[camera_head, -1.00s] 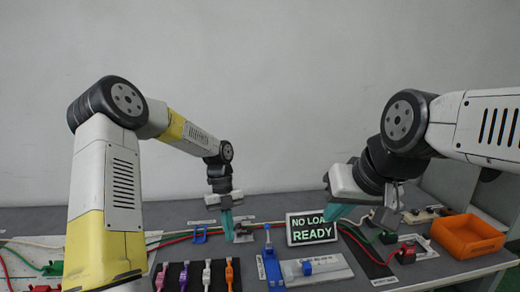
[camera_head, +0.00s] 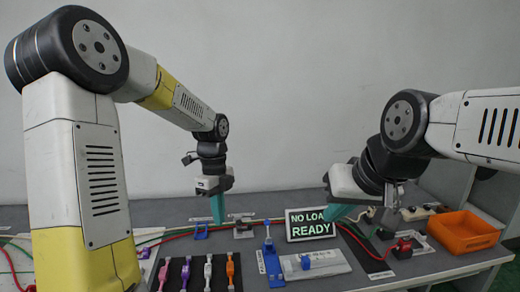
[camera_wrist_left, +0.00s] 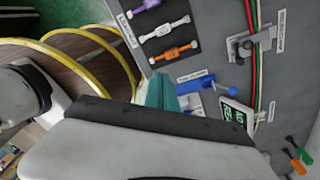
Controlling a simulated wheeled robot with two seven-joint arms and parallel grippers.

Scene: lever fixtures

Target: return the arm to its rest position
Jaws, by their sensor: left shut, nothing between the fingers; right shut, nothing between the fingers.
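My left gripper (camera_head: 217,208) hangs above the grey bench toward the back, left of the display, with its teal fingers pointing down and together. The fingers also show in the left wrist view (camera_wrist_left: 162,92), with nothing between them. My right gripper (camera_head: 340,210) is by the right side of the display, its teal fingers shut and partly behind the wrist. The display (camera_head: 311,224) reads "NO LOAD READY", its edge partly covered by my right gripper. A blue lever (camera_head: 268,240) stands upright on a fixture in front of the display.
Purple, pink, white and orange clips (camera_head: 208,272) lie on a dark mat at the front. A light plate with a blue block (camera_head: 320,262) lies right of the blue lever. Red and green cables cross the bench. An orange bin (camera_head: 466,234) stands at the right.

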